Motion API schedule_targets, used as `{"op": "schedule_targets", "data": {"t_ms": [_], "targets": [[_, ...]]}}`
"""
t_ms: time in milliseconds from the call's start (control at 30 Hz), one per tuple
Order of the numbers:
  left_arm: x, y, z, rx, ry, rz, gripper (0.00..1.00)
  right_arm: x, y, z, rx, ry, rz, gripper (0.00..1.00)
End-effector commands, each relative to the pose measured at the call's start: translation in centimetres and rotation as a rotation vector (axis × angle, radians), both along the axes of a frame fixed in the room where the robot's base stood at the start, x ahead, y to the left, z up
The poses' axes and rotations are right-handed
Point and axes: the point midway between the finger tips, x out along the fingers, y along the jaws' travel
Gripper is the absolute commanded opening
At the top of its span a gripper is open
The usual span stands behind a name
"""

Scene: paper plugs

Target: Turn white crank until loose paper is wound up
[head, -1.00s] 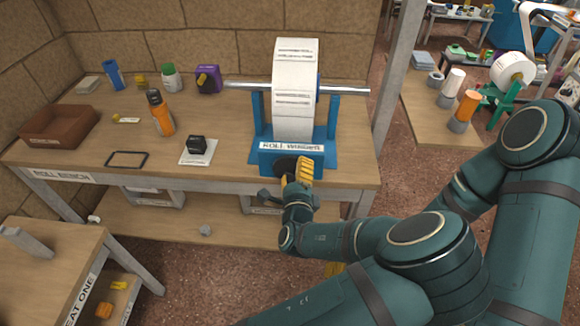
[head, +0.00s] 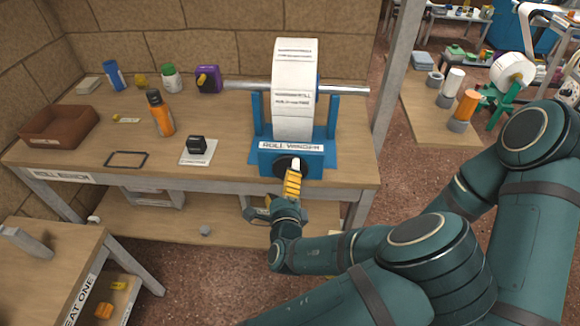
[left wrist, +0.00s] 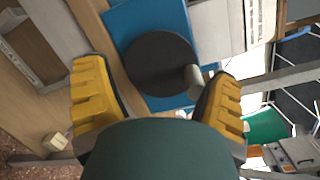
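The blue roll winder (head: 328,152) stands on the bench and carries a wide white paper roll (head: 295,75) with printed bands on a metal rod. On its front is a dark round crank disc (head: 281,168) with a short white crank handle (head: 296,163). The disc (left wrist: 160,62) and handle (left wrist: 194,78) also show in the left wrist view. My left gripper (head: 293,178) is just in front of the disc. Its yellow fingers (left wrist: 152,80) are wide apart, with the handle close to the right finger. I cannot tell whether they touch. No loose paper end can be made out. My right gripper is out of view.
On the bench are an orange bottle (head: 160,113), a black stamp on a pad (head: 198,148), a dark frame (head: 127,159), a brown tray (head: 36,141) and a purple tape dispenser (head: 208,79). The bench front edge lies beneath my left gripper.

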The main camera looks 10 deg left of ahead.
Motion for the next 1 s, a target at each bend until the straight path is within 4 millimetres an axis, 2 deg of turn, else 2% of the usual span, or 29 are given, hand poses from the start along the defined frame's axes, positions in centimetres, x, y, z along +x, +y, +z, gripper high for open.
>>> {"op": "schedule_targets", "data": {"t_ms": [33, 233, 333, 467, 1000], "targets": [[-2.0, -5.8, -0.7, 0.101, -0.012, -0.163, 0.56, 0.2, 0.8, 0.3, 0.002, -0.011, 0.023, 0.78], [-2.0, -5.8, -0.7, 0.083, -0.013, -0.163, 0.56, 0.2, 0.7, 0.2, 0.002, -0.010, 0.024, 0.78], [-2.0, -5.8, -0.8, -0.019, -0.024, -0.160, 0.55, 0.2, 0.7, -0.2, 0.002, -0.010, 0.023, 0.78], [-2.0, -5.9, -0.9, -0.234, -0.048, -0.157, 0.55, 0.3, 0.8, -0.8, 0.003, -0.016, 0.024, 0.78], [-1.8, -5.7, -0.4, -1.121, -0.150, -0.123, 0.55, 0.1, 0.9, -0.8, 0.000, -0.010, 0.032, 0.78]]}}
